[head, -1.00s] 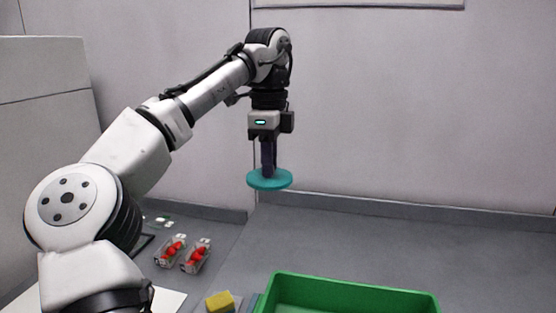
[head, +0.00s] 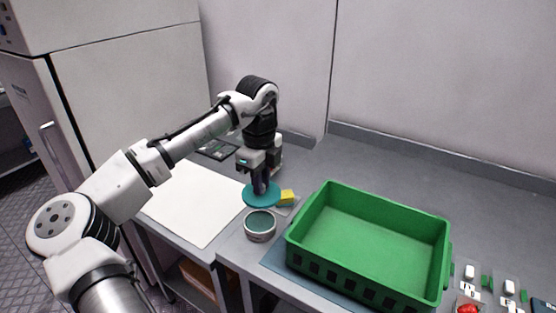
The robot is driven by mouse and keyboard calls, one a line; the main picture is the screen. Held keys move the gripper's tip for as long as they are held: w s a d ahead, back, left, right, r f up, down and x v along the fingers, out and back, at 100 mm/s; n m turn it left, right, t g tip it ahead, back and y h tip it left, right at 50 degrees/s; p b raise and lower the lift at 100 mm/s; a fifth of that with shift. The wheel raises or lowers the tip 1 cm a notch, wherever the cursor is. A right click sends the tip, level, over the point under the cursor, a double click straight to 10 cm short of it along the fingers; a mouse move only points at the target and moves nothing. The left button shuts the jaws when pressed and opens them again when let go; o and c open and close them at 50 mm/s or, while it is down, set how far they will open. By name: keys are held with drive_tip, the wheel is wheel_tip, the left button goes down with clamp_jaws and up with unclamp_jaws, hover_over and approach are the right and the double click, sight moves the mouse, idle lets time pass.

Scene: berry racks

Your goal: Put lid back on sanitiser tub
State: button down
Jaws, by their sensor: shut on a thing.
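My gripper (head: 260,187) points down and is shut on the teal round lid (head: 250,198), which it holds roughly level. The sanitiser tub (head: 260,229) is a short round grey container, open at the top, with dark green contents. It stands on the counter near its front edge, just below the lid in the picture. The lid is apart from the tub's opening and lies a little behind it. How high the lid is above the counter is hard to tell.
A yellow sponge (head: 287,198) lies just right of the lid. A large empty green crate (head: 370,281) stands right of the tub on a blue mat. A white board (head: 195,204) lies to the left. Punnet parts and a strawberry (head: 467,309) are at bottom right.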

drive_tip(key=shift+s+a+f, duration=0.2)
drive_tip(key=shift+s+a, duration=0.1)
drive_tip(key=shift+s, duration=0.05)
drive_tip(key=shift+s+a+f, duration=0.1)
drive_tip(key=shift+s+f, duration=0.1)
drive_tip(key=shift+f, duration=0.1)
wheel_tip(320, 180, down, 4)
drive_tip(key=b, duration=0.5)
drive_tip(key=shift+f, duration=1.1)
drive_tip(key=shift+r+p, duration=0.1)
drive_tip(key=shift+p, duration=0.65)
drive_tip(key=shift+f+p, duration=0.25)
drive_tip(key=shift+p, duration=0.4)
idle(1.4)
drive_tip(key=c, duration=0.8)
unclamp_jaws()
drive_tip(key=shift+r, duration=0.1)
